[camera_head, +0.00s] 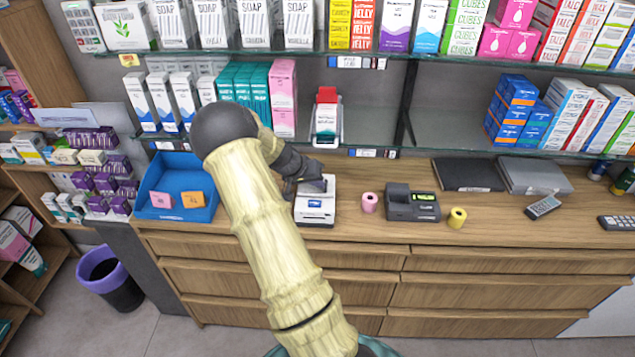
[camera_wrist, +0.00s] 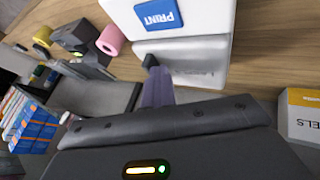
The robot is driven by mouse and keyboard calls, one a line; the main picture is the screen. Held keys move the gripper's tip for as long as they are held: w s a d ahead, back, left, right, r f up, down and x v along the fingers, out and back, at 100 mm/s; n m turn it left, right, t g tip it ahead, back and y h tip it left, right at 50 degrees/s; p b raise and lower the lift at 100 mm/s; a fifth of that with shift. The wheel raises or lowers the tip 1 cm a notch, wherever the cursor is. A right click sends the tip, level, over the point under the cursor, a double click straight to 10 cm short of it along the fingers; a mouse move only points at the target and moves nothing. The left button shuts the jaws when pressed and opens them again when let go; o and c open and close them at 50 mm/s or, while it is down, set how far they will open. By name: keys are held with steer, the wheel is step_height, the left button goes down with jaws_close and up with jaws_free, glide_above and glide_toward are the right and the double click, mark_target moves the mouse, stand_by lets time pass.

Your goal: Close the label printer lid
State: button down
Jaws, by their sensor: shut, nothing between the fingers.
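The white label printer (camera_head: 315,208) with a blue patch stands on the wooden counter, left of a pink roll. In the wrist view its white face with a blue PRINT patch (camera_wrist: 160,15) shows upside down at the top. A smooth grey panel (camera_wrist: 190,62), which looks like the lid, adjoins that face. I cannot tell how far the lid is open. My gripper (camera_head: 308,184) is over the rear of the printer, its fingers shut. In the wrist view its fingertips (camera_wrist: 150,62) are at the grey panel's edge; contact is unclear.
A pink roll (camera_head: 369,202), a dark card terminal (camera_head: 412,204) and a yellow roll (camera_head: 457,217) stand to the right. A blue tray (camera_head: 178,213) is at the left. Glass shelves with boxes rise behind, and a red-topped stand (camera_head: 327,112) is behind the printer.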

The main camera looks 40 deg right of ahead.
mark_target(299, 192)
steer(key=shift+s+d, duration=0.15)
steer(key=w+a, duration=0.2)
steer(key=w+a+r+b, duration=0.1)
steer(key=a, duration=0.1)
steer(key=shift+w+a, duration=0.15)
steer(key=shift+w, duration=0.25)
steer(key=b+v, duration=0.2)
steer(key=v, duration=0.6)
steer(key=shift+s+r, duration=0.25)
steer(key=shift+s, duration=0.05)
